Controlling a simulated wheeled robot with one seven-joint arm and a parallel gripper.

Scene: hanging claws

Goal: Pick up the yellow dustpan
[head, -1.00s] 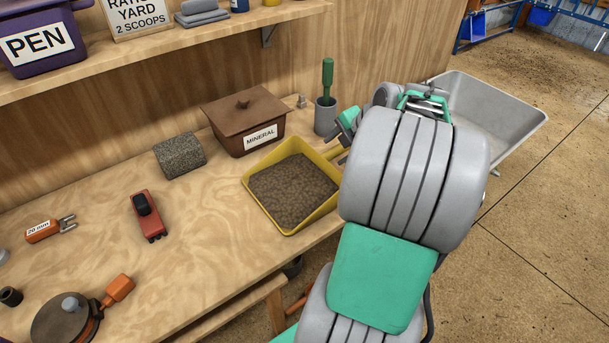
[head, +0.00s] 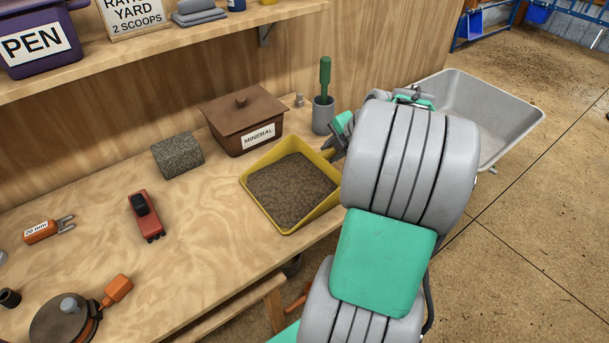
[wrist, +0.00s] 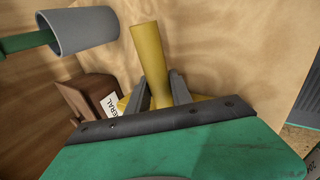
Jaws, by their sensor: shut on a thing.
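The yellow dustpan (head: 252,202) holds brown granular material and sits at the right end of the wooden workbench, in front of the mineral box. Its yellow handle (wrist: 149,58) stands out between the two dark fingers of my gripper (wrist: 160,92) in the wrist view. My gripper is shut on the handle. In the head view my gripper (head: 334,148) is at the pan's right side, partly hidden by my own arm. I cannot tell whether the pan touches the bench all along its base.
A brown box labelled MINERAL (head: 242,120) stands just behind the pan. A grey cup (head: 323,115) with a green-handled tool is close behind my gripper. A grey barrow tray (head: 500,100) is at right.

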